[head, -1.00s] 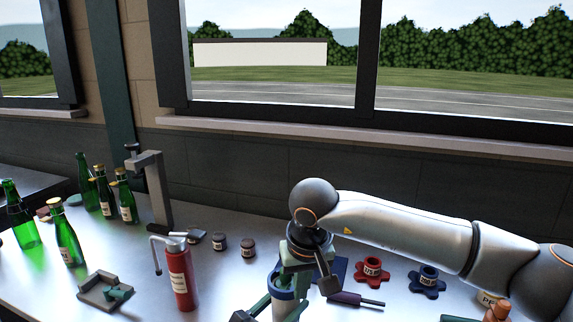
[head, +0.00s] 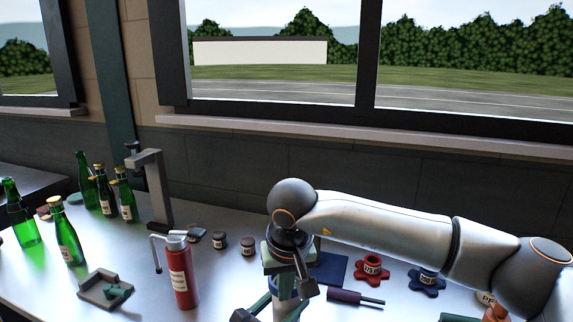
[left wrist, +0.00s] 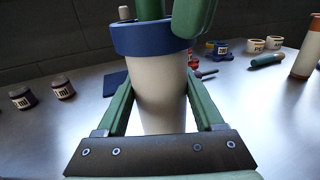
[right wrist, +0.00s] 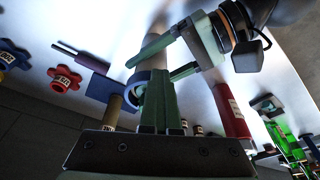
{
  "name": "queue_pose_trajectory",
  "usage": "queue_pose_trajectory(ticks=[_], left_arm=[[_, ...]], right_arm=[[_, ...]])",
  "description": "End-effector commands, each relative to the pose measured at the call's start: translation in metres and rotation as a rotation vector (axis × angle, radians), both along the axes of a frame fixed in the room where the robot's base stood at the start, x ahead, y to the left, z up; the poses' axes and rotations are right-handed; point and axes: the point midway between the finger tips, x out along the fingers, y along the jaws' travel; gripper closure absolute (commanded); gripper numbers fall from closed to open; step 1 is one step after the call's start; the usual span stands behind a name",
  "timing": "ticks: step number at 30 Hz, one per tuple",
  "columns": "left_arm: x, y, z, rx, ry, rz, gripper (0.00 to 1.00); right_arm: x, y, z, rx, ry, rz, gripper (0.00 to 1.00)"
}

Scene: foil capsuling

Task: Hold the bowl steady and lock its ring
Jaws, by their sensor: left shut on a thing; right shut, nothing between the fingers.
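The bowl is a pale cup (left wrist: 160,95) with a blue ring (left wrist: 150,37) around its top, upright in the left wrist view. My left gripper (head: 255,311) is shut on the bowl, one green finger on each side below the ring. My right gripper (head: 284,292) is shut and empty at the ring, hiding most of the bowl in the head view. In the left wrist view its green fingers overlap the ring's right side. In the right wrist view its fingers (right wrist: 160,98) are together beside the ring (right wrist: 134,84); I cannot tell whether they touch it.
A red bottle with a crank (head: 181,275) stands left of the bowl. A purple-handled tool (head: 345,296), a blue mat (head: 328,268), a red knob-like piece (head: 371,268) and a blue one (head: 427,281) lie to the right. Green bottles (head: 66,236) and a grey stand (head: 156,190) are farther left.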

Motion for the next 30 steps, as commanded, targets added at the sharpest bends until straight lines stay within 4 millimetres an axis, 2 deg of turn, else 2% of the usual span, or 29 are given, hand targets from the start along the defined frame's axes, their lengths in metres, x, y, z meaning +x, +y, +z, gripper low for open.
queue_pose_trajectory(ticks=[8, 17, 20, 30], left_arm=[[-0.001, -0.002, -0.001, 0.001, 0.002, -0.004, 1.0], [-0.001, -0.001, -0.001, 0.0, 0.001, -0.002, 1.0], [-0.001, -0.001, -0.001, 0.0, 0.001, -0.002, 1.0], [0.0, 0.0, -0.001, 0.0, 0.001, 0.0, 1.0]], right_arm=[[0.001, 0.004, 0.0, 0.002, -0.003, -0.001, 1.0], [-0.007, 0.005, 0.001, 0.0, -0.002, 0.0, 1.0], [-0.007, 0.005, 0.008, 0.001, -0.002, -0.002, 1.0], [-0.007, 0.004, 0.048, 0.001, -0.002, -0.002, 1.0]])
